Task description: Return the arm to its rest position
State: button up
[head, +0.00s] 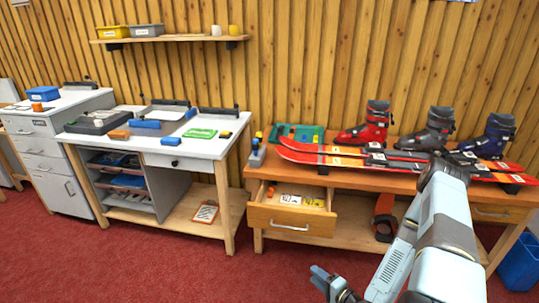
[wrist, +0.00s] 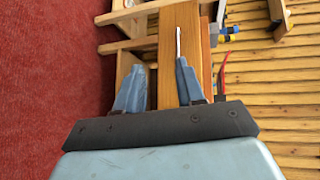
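My arm, pale blue and grey, reaches in from the lower right of the head view. My gripper (head: 319,277) is low at the bottom centre, in front of the ski bench and over the red floor in the picture. In the wrist view my gripper (wrist: 160,66) has its two blue-grey fingers well apart, with nothing held between them. Behind the fingers is the wooden front of an open drawer (wrist: 171,80) with a silver handle (wrist: 178,43). The same drawer (head: 290,221) stands pulled out of the bench in the head view.
The ski bench (head: 262,172) carries red skis (head: 318,158), a red boot (head: 370,128), a grey boot (head: 430,135) and a blue boot (head: 490,140). A white-topped workbench (head: 180,150) stands to the left. A blue bin (head: 520,265) is at the far right. Red floor (head: 180,270) is clear in front.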

jog(key=w+d+r+n+g+h, duration=0.4)
jog(key=w+d+r+n+g, duration=0.1)
jog(key=w+d+r+n, duration=0.5)
jog(key=w+d+r+h, duration=0.1)
jog(key=d+r+h, duration=0.15)
jog(key=r, duration=0.75)
jog(key=w+d+r+h, duration=0.1)
jog(key=r+h, duration=0.2)
jog(key=r, duration=0.7)
jog(key=s+a+r+g+h, duration=0.1)
jog(key=s+r, duration=0.4)
jog(key=r, duration=0.4)
jog(key=s+a+r+h, duration=0.1)
jog(key=s+r, duration=0.5)
jog(key=r, duration=0.2)
jog(key=s+a+r+y, duration=0.1)
jog(key=s+r, duration=0.3)
jog(key=s, duration=0.4)
jog(key=s+a+r+n+y, duration=0.1)
jog(key=s+a+r, duration=0.2)
jog(key=s+r, duration=0.2)
jog(key=shift+s+a+r+g, duration=0.15)
jog(key=shift+s+a+g, duration=0.25)
jog(key=shift+s, duration=1.2)
